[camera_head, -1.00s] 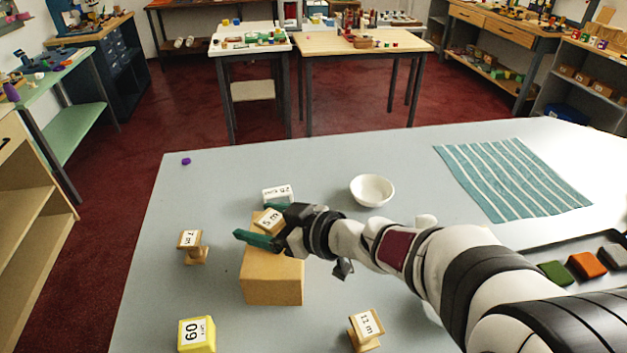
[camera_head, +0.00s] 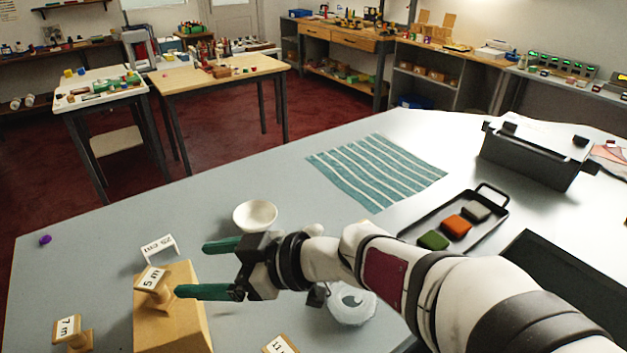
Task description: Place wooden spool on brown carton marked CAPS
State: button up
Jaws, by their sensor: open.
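A wooden spool (camera_head: 153,288) with a "5 m" label sits on top of the brown carton (camera_head: 172,330), near its left side. No CAPS marking shows on the carton faces in view. My gripper (camera_head: 192,269) is open and empty, its two green fingers pointing left. It is to the right of the spool, and the nearer fingertip is close to it. I cannot tell whether that fingertip touches the spool.
Other spools stand at the front, marked "7 m" (camera_head: 74,336) and "11" (camera_head: 280,345). A "25 cm" block (camera_head: 158,248) and a white bowl (camera_head: 255,215) are behind. A clear round dish (camera_head: 352,305) is partly under my arm. A tray (camera_head: 490,222) is right.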

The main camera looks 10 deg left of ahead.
jog(key=w+d+r+m+t+h, duration=0.2)
jog(key=w+d+m+t+h, duration=0.3)
jog(key=w+d+m+t, duration=0.5)
jog(key=w+d+f+m+h, duration=0.2)
jog(key=d+m+h, duration=0.3)
jog(key=d, duration=0.8)
jog(key=s+d+f+m+g+h, duration=0.6)
jog(key=s+d, duration=0.4)
jog(key=s, duration=0.4)
jog(key=s+a+f+m+g+y, duration=0.1)
jog(key=s+a+f+g+y, duration=0.1)
jog(key=s, duration=0.5)
jog(key=s+a+f+m+g+y, duration=0.1)
jog(key=s+a+g+y, duration=0.1)
jog(key=s, duration=0.5)
jog(key=shift+a+f+g, duration=0.4)
jog(key=shift+a+g, duration=0.2)
jog(key=shift+a, duration=0.4)
